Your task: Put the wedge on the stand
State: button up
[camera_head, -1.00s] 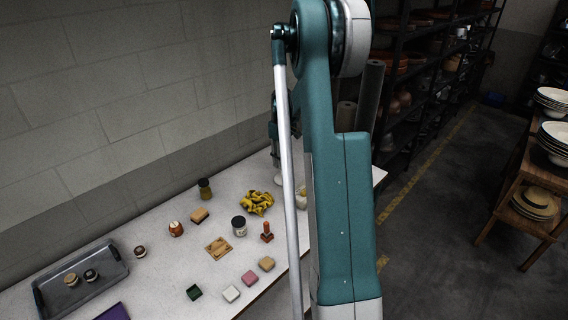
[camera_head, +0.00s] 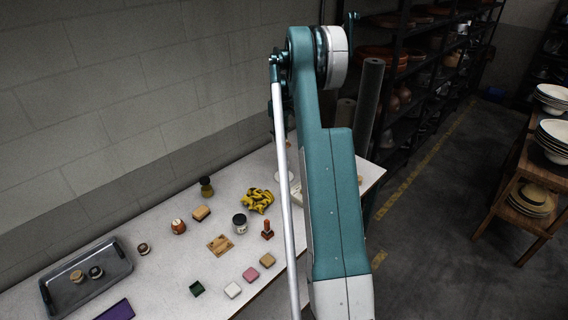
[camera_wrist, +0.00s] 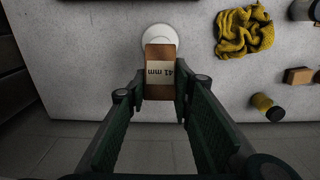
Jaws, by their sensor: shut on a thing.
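In the wrist view my gripper (camera_wrist: 160,93) is shut on the wedge (camera_wrist: 160,52), a brown block with a pale label reading "41 mm". A white round stand (camera_wrist: 157,32) shows just beyond the wedge's far end, and the wedge covers part of it. From this angle I cannot tell whether the wedge touches the stand or hangs above it. In the head view my own arm hides the gripper and the wedge.
A crumpled yellow cloth (camera_wrist: 244,31) lies right of the stand, with a dark-lidded jar (camera_wrist: 267,107) and a brush-like block (camera_wrist: 298,75) further right. In the head view a grey tray (camera_head: 60,302) and several small blocks occupy the table (camera_head: 160,237). The table edge is close to my gripper.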

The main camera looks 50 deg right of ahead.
jog(key=shift+f, duration=0.15)
send_over(281, 161)
jog(key=shift+d+f, duration=0.2)
jog(key=shift+f, duration=2.8)
jog(key=shift+f+p, duration=0.4)
jog(key=shift+f, duration=1.45)
jog(key=shift+f, duration=0.2)
jog(key=o, duration=0.9)
jog(key=shift+r, duration=0.15)
notch_tip(281, 161, up, 12)
jog(key=shift+r+b, duration=0.1)
jog(key=shift+b, duration=0.3)
